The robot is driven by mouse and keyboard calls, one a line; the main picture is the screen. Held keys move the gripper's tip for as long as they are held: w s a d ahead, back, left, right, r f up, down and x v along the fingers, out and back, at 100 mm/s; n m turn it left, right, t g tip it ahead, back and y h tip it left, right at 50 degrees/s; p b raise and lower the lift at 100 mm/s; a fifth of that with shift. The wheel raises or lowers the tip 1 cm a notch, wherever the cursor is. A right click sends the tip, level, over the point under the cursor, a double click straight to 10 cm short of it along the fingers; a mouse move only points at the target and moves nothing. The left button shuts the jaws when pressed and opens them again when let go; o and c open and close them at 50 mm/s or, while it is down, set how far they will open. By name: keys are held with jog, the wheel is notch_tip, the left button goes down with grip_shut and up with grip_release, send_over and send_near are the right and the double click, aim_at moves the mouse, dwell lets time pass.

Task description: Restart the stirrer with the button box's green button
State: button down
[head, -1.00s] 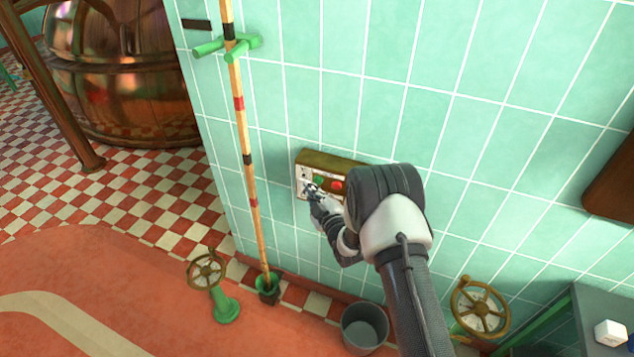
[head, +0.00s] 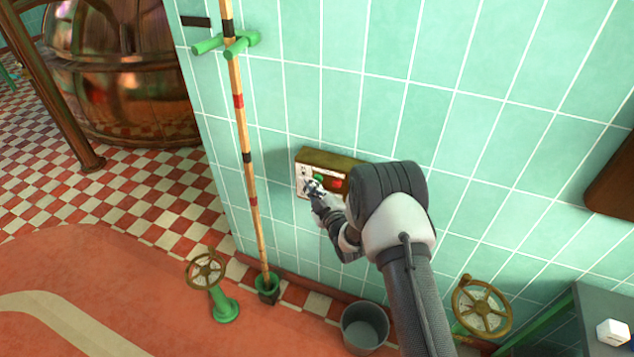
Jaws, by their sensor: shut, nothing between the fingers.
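The button box (head: 325,158) is a brass-coloured box with a pale front, fixed to the tiled wall. Its green button (head: 319,178) shows just above my gripper's fingertips, and a red button (head: 336,184) sits to the right of it. My gripper (head: 308,185) is shut and empty, with its tips at the box front, just below and left of the green button. I cannot tell whether the tips touch the box. My wrist and arm hide the box's lower right part.
A striped pole (head: 243,130) stands in a green holder left of the box. A grey bucket (head: 365,328) is on the floor below. Handwheels stand at left (head: 207,270) and right (head: 482,308). A copper kettle (head: 120,80) is far left. The wall above the box is clear.

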jog(key=shift+w+d+b, duration=0.2)
jog(key=shift+w+b, duration=0.2)
jog(key=shift+w, duration=0.1)
dwell(0.8)
jog(key=shift+s, duration=0.1)
jog(key=shift+s+a, duration=0.3)
jog(key=shift+s, duration=0.45)
jog(key=s, duration=0.1)
jog(key=s+a, duration=0.1)
jog(key=s, duration=0.2)
jog(key=shift+s+a, duration=0.35)
jog(key=shift+a, duration=0.05)
dwell(0.6)
